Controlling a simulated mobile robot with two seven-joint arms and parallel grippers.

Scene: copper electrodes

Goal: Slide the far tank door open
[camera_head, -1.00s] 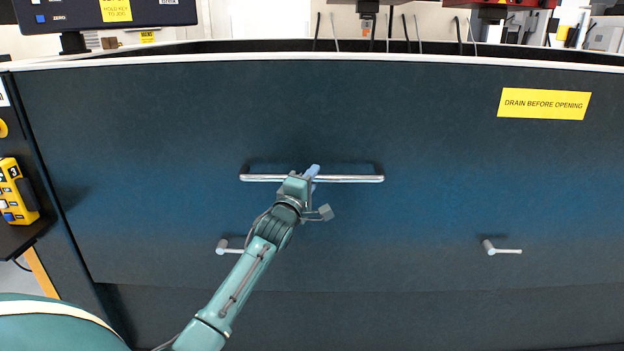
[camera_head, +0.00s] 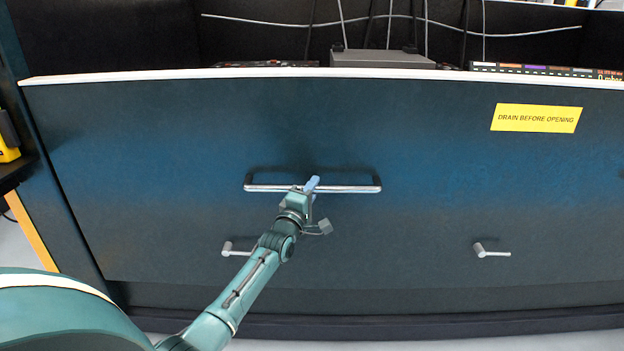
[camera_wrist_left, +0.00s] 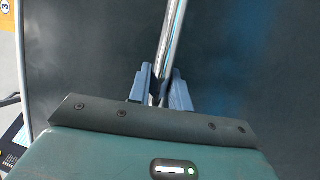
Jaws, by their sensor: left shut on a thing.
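The dark blue tank door (camera_head: 420,150) fills most of the head view, with a white top edge. A horizontal metal bar handle (camera_head: 350,188) is fixed across its middle. My left gripper (camera_head: 311,187) is shut on this handle, left of the picture's middle. In the left wrist view, the two blue fingers (camera_wrist_left: 162,88) lie on either side of the shiny bar (camera_wrist_left: 173,35). Two small grey latch levers, one at left (camera_head: 238,250) and one at right (camera_head: 490,251), lie about level low on the door. My right gripper is not in view.
Above the door's top edge the dark tank interior (camera_head: 250,40) shows, with thin cables, a grey box (camera_head: 380,59) and a labelled strip (camera_head: 545,70). A yellow sign (camera_head: 536,118) reads "DRAIN BEFORE OPENING". A dark shelf (camera_head: 18,172) stands at the left edge.

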